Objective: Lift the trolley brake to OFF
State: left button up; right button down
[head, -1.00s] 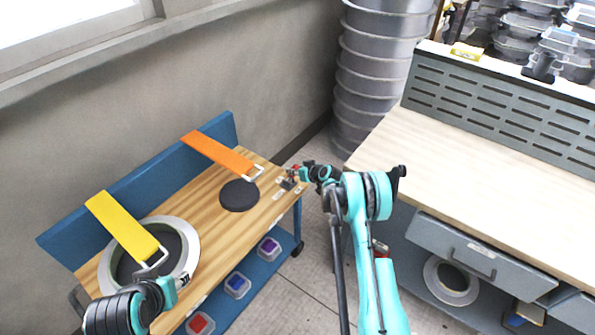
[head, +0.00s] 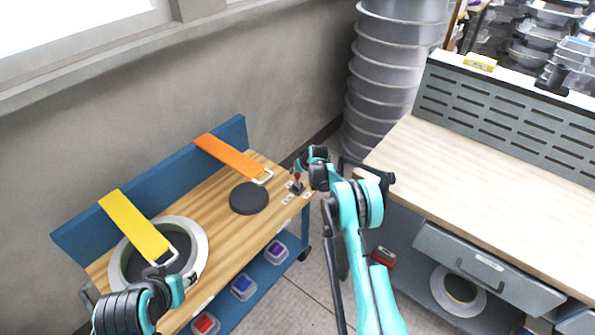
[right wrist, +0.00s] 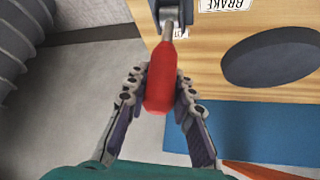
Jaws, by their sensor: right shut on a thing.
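The trolley brake (right wrist: 160,80) is a lever with a red grip on a metal rod, rising from a dark bracket at the trolley top's edge. In the head view the brake (head: 297,178) stands roughly upright at the right end of the wooden top. My right gripper (right wrist: 160,92) has its fingers on both sides of the red grip and is shut on it. In the head view my right gripper (head: 301,166) is small and partly hidden by its own links. My left gripper (head: 170,274) is over the trolley's left end; its jaw opening is unclear.
The trolley (head: 222,232) has an orange strap (head: 228,155), a yellow strap (head: 133,222), a black disc (head: 249,198) and a round mould (head: 201,255). A workbench (head: 480,180) is to the right. A tall grey stack (head: 385,90) stands behind. Floor shows between trolley and bench.

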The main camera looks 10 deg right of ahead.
jog(key=c, duration=1.3)
grip_release()
jog(key=shift+w+a+f, duration=0.1)
jog(key=v, duration=1.2)
jog(key=s+a+r+m, duration=0.1)
jog(key=s+a+r, duration=0.1)
jog(key=s+r, duration=0.8)
jog(key=s+a+r, duration=0.2)
jog(key=s+r, duration=0.6)
jog(key=s, duration=1)
jog(key=s+f+m+h, duration=0.1)
jog(key=s, duration=0.7)
jog(key=s+f+m, duration=0.1)
jog(key=s, duration=0.7)
jog(key=shift+s+a+f+h, duration=0.2)
jog(key=shift+a+f+h, duration=0.05)
jog(key=shift+a+h, duration=0.15)
